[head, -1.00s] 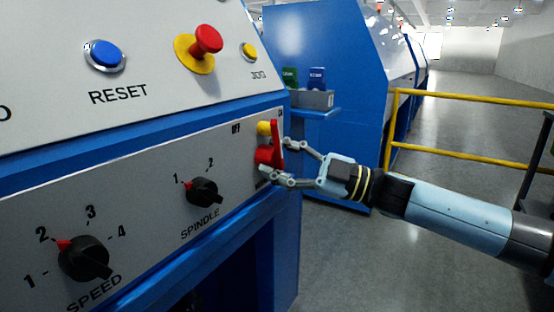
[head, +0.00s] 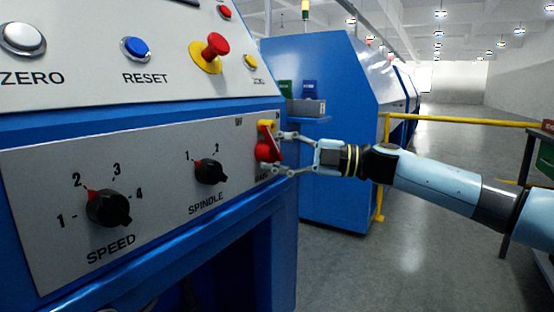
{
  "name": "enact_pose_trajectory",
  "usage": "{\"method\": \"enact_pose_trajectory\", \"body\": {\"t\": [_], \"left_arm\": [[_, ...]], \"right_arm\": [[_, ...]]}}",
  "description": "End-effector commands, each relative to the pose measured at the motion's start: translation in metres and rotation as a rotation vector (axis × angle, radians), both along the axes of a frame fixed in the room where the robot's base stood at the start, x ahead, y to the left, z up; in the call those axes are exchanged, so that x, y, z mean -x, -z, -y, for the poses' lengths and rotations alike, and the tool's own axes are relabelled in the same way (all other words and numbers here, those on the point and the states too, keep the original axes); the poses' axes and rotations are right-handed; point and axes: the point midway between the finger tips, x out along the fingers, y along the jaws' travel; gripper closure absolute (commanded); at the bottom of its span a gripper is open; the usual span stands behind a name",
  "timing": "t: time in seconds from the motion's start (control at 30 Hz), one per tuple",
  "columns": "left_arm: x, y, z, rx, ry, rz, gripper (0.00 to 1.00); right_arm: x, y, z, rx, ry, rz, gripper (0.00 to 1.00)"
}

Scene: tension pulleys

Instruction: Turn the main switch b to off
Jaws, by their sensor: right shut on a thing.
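The main switch (head: 268,149) is a red rotary handle on a yellow plate, at the right end of the grey lower panel. My right gripper (head: 273,153) comes in from the right with one finger above and one below, shut on the red handle. The handle's upper end leans to the left. Small lettering beside the switch, including OFF at its upper left, is partly hidden by the fingers or too small to read fully. My left gripper is not in view.
Left of the switch are the black SPINDLE knob (head: 210,171) and SPEED knob (head: 109,208). Above are the red emergency button (head: 215,46), blue RESET button (head: 136,49) and a yellow button (head: 250,62). A grey box (head: 306,107) stands on a blue shelf behind. A yellow railing (head: 450,120) crosses at right.

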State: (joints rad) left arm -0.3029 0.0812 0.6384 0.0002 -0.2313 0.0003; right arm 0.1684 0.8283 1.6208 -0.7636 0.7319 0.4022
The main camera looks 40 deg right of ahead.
Motion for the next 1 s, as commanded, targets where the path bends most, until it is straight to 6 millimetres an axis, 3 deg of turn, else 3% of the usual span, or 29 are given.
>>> {"method": "enact_pose_trajectory", "body": {"t": [0.23,0.27,0.4,0.77,1.0], "left_arm": [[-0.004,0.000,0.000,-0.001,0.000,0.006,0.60],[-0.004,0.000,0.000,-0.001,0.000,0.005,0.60],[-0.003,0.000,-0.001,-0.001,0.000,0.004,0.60],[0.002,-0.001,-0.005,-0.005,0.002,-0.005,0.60],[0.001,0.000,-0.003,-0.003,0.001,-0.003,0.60]], "right_arm": [[0.001,0.002,-0.001,0.001,-0.005,-0.005,1.00],[0.001,0.002,-0.001,0.001,-0.005,-0.005,0.56],[0.001,0.002,-0.001,0.000,-0.003,-0.004,0.38],[0.002,0.001,0.001,0.000,-0.003,-0.002,0.37],[0.021,0.004,0.019,0.004,-0.002,-0.008,0.37]]}}
